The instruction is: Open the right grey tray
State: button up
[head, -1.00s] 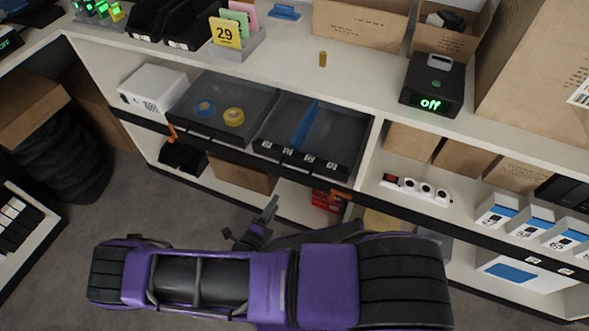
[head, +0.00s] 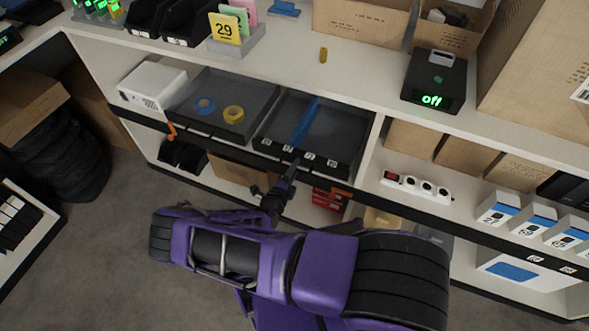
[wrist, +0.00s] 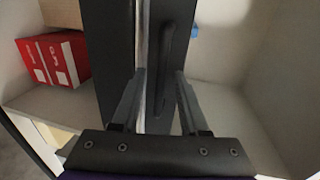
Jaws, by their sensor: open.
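The right grey tray (head: 345,128) sits in the shelf bay below the counter, with a long blue item (head: 305,122) inside and white labels along its front edge. My gripper (head: 292,168) is just in front of that edge, at its middle. In the wrist view my gripper (wrist: 158,80) is open, with its two fingers on either side of a dark front panel. A dark bar handle (wrist: 172,50) on that panel lies between the fingers, towards the right one. I cannot tell whether either finger touches it.
The left grey tray (head: 262,98) holds a blue ring and a yellow ring (head: 233,114). Red boxes (head: 327,200) stand on the lower shelf and also show in the wrist view (wrist: 52,60). A white power strip (head: 415,187) lies in the bay to the right.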

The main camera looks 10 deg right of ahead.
jog(key=shift+w+d, duration=0.15)
jog(key=shift+w, duration=0.05)
grip_shut()
dwell(1.4)
